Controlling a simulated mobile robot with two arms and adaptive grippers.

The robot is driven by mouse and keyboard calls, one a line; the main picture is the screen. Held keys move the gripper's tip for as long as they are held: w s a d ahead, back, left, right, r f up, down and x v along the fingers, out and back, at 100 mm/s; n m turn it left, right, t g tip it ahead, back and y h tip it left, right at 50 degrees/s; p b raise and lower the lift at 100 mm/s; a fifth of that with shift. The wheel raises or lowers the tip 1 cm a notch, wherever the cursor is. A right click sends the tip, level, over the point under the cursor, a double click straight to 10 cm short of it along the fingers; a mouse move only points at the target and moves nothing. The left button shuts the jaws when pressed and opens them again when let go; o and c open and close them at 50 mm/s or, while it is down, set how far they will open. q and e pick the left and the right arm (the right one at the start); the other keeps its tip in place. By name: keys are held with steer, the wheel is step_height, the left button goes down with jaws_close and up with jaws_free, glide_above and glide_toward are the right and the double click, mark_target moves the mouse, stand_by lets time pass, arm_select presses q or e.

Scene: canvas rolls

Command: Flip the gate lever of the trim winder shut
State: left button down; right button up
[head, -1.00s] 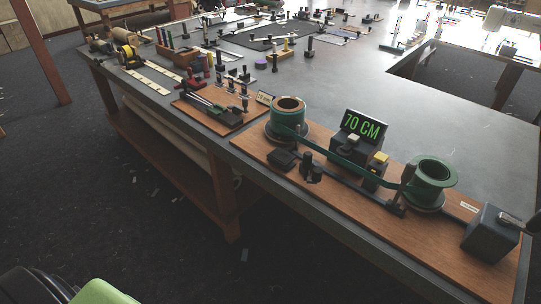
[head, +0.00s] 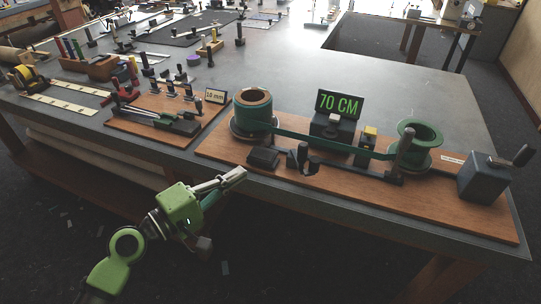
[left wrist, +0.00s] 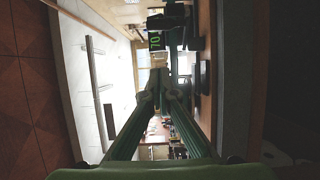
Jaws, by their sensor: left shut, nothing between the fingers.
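The trim winder stands on a wooden board (head: 350,190) along the table's front edge. It has a green-wrapped spool (head: 252,122) at left, a green take-up reel (head: 420,134) at right, and a green band between them. A dark upright piece (head: 302,157) with a knob stands in front of the band; a grey post (head: 403,142) stands by the reel. I cannot tell which is the gate lever, or its state. My left gripper (head: 240,174) is shut and empty, in front of the board's left part and apart from it; its fingers (left wrist: 158,88) also show in the left wrist view. My right gripper is out of view.
A "70 CM" display (head: 339,102) stands behind the band, and a dark crank box (head: 483,178) at the board's right end. Another board (head: 150,122) with small tools lies to the left. The grey tabletop (head: 400,85) behind the winder is mostly clear.

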mark_target(304, 150)
arm_select(q)
steer(key=s+d+p+x, duration=0.2)
steer(key=p+x, duration=0.3)
steer(key=x, duration=0.8)
steer(key=shift+d, duration=0.2)
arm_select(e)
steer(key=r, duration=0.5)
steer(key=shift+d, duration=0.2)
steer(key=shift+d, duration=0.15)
arm_select(q)
steer(key=shift+r, duration=0.1)
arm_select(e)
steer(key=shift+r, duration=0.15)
